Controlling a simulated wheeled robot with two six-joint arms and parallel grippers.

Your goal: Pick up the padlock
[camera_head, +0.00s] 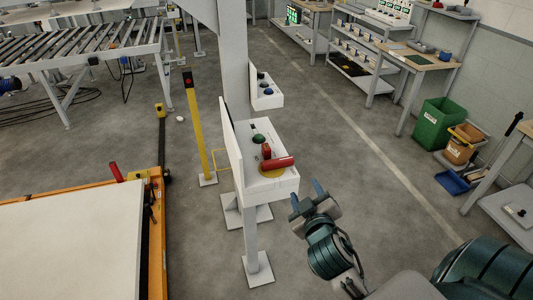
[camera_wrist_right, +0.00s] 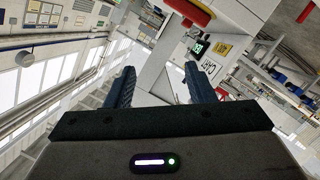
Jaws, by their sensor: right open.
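A white control box (camera_head: 285,188) on a post carries a red bar-shaped part (camera_head: 279,163) and a small red upright part (camera_head: 266,150) beside it, above a yellow disc. I cannot tell for sure which red part is the padlock; no shackle is clear. My right gripper (camera_head: 307,194) is open and empty, in front of and below the box's right corner, apart from it. In the right wrist view its two dark blue fingers (camera_wrist_right: 160,72) are spread wide, and a red part (camera_wrist_right: 189,12) shows at the top edge, beyond the fingertips. My left gripper is not in view.
A green button (camera_head: 259,139) sits on the same box, and a second box (camera_head: 267,94) hangs behind. A grey post (camera_head: 233,60) and yellow post (camera_head: 194,130) stand left. An orange-framed platform (camera_head: 75,250) fills the lower left.

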